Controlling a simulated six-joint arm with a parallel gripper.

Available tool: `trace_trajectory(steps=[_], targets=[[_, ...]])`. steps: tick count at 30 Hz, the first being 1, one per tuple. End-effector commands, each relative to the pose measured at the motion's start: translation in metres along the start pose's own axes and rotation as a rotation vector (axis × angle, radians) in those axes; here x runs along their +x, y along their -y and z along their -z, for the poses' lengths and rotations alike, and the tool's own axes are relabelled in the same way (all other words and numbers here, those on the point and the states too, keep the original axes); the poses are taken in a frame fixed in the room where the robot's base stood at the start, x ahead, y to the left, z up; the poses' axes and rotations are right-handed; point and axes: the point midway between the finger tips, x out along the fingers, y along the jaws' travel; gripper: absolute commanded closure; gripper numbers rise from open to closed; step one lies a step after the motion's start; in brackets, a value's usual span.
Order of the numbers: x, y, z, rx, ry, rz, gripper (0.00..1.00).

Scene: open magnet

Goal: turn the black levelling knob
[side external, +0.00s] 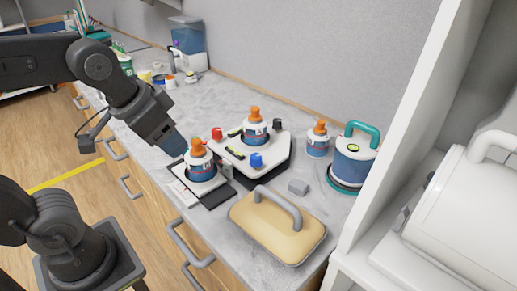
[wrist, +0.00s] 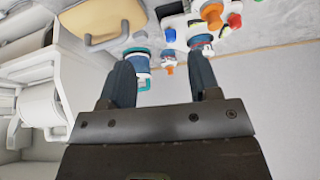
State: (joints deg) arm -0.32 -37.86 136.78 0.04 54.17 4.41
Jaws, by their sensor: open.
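The black levelling knob (side external: 278,124) stands at the back right corner of a white platform (side external: 276,150) on the counter. A red knob (side external: 216,133) is at its left corner and a blue knob (side external: 257,160) at its front. An orange-capped bottle (side external: 255,130) stands on the platform. My gripper (side external: 177,146) is above the counter, left of the platform and apart from the black knob. In the wrist view its two fingers (wrist: 161,62) are spread with nothing held between them. I cannot make out the black knob clearly in the wrist view.
A second orange-capped bottle (side external: 200,170) stands on a scale close to my gripper. A third bottle (side external: 318,141) and a teal-handled container (side external: 355,162) are right of the platform.

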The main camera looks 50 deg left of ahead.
Motion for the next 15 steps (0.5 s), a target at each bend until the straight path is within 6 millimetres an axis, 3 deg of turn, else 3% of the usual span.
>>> trace_trajectory(steps=[8, 15], targets=[[-0.014, 0.02, 0.122, 0.291, 0.098, -0.011, 0.43], [0.008, 0.042, 0.216, 0.558, 0.18, -0.049, 0.43]])
